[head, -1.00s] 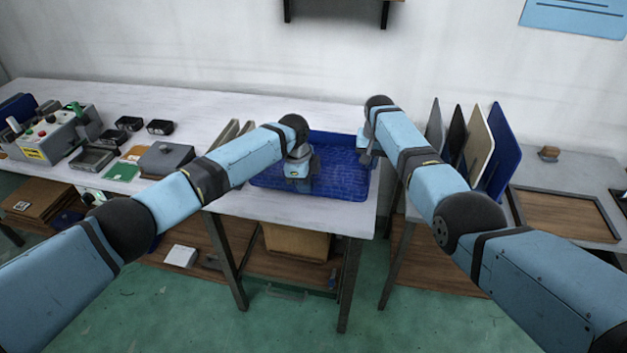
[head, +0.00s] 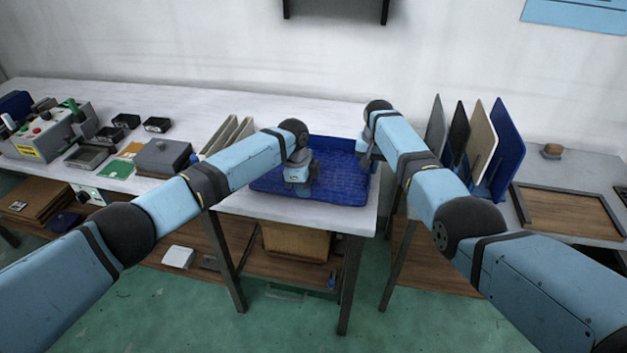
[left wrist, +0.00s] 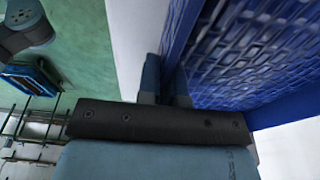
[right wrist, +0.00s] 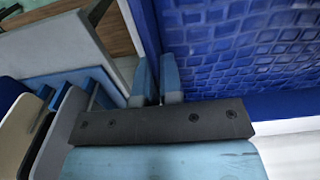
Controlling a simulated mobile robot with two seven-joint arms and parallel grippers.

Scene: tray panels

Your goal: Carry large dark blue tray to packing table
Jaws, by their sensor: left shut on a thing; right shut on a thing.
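The large dark blue tray (head: 335,188) is at the right end of the long white table, in the head view. Its floor has a grid pattern. I cannot tell whether it touches the tabletop. My left gripper (head: 298,188) is shut on the tray's near left part; in the left wrist view its fingers (left wrist: 165,88) pinch the tray wall (left wrist: 180,35). My right gripper (head: 366,162) is shut on the tray's right side; in the right wrist view its fingers (right wrist: 157,80) straddle the wall, beside the tray floor (right wrist: 230,45).
The white table (head: 215,105) also holds a control box (head: 45,130), a grey box (head: 163,157) and upright beige panels (head: 228,135). Right of a gap, another table (head: 590,170) carries upright panels (head: 500,145) and a wooden-floored tray (head: 565,213). Green floor (head: 290,325) lies in front.

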